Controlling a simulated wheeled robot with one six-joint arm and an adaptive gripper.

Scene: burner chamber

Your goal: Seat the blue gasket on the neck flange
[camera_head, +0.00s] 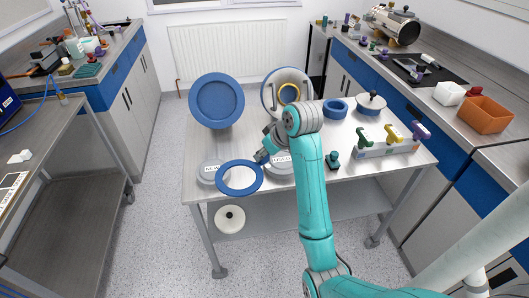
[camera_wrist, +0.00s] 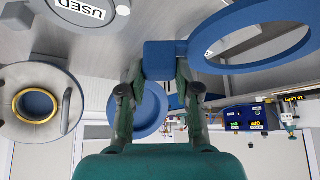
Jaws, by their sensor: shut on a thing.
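The blue gasket (camera_head: 226,188) is a flat ring with a square tab. My gripper (camera_head: 264,157) is shut on the tab (camera_wrist: 165,60). It holds the ring over the front left edge of the table. In the wrist view the gasket's ring (camera_wrist: 250,68) extends to the upper right, apart from other surfaces. A round grey piece (camera_head: 268,94) with a gold inner ring stands at the table's back; it also shows in the wrist view (camera_wrist: 66,85). A large blue dished disc (camera_head: 217,101) stands to its left. I cannot tell which is the neck flange.
Labelled pale discs (camera_head: 208,172) lie by the gasket; one reads USED (camera_wrist: 90,12). A blue ring (camera_head: 335,109), a lidded pot (camera_head: 371,104) and a rack of coloured handles (camera_head: 385,150) stand on the right. Side benches hold clutter.

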